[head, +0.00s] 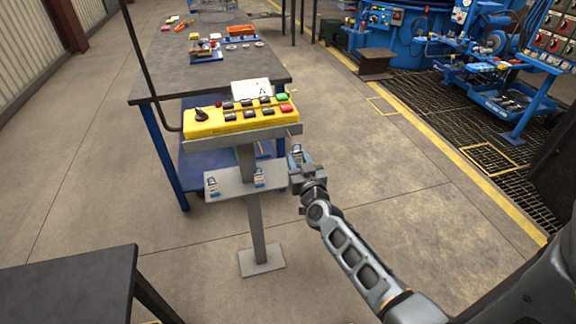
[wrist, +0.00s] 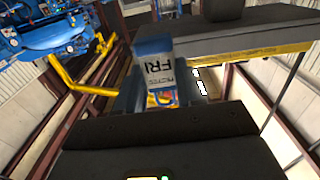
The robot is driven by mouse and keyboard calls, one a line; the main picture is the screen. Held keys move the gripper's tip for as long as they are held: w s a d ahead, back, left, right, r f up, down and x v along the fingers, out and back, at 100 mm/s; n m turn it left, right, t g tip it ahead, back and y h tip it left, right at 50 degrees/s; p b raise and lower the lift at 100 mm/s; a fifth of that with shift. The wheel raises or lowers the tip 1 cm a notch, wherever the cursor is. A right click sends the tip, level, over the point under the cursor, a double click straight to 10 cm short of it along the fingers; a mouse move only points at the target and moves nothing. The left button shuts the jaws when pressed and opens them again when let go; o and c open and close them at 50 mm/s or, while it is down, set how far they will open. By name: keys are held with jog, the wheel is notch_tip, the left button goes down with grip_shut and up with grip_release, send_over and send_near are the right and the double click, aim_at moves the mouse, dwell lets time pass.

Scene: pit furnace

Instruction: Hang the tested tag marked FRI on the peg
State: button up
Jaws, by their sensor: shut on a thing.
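The tag marked FRI (wrist: 158,68) is white with a blue band and small lettering beside the letters. My gripper (wrist: 158,108) is shut on it in the wrist view, where its dark jaws cover the tag's near end. In the head view, the tag (head: 297,153) stands up from my gripper (head: 296,169), at the right end of the grey tag plate (head: 233,185). Two other tags hang on that plate, one at the left (head: 212,187) and one near the middle (head: 259,178). I cannot make out a bare peg; my gripper covers the plate's right end.
A yellow control box (head: 240,117) with buttons sits above the plate on a grey post (head: 255,225). A dark workbench (head: 170,65) stands behind it. A dark table (head: 75,288) is at the lower left.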

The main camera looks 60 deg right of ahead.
jog(key=shift+w+d+f+b, duration=0.2)
jog(key=shift+w+d+b, duration=0.2)
jog(key=shift+w+d, duration=0.05)
jog(key=b+x, duration=0.4)
jog(key=x, duration=0.2)
jog(key=shift+w+d+f, duration=0.2)
jog(key=shift+d+f, duration=0.1)
jog(key=shift+f, duration=0.15)
dwell(0.3)
dwell(0.4)
jog(key=o, duration=1.1)
jog(key=p+v, duration=0.3)
jog(key=v, duration=0.3)
jog(key=shift+s+a+r, duration=0.1)
jog(key=shift+s+a, duration=0.45)
jog(key=shift+a, duration=0.05)
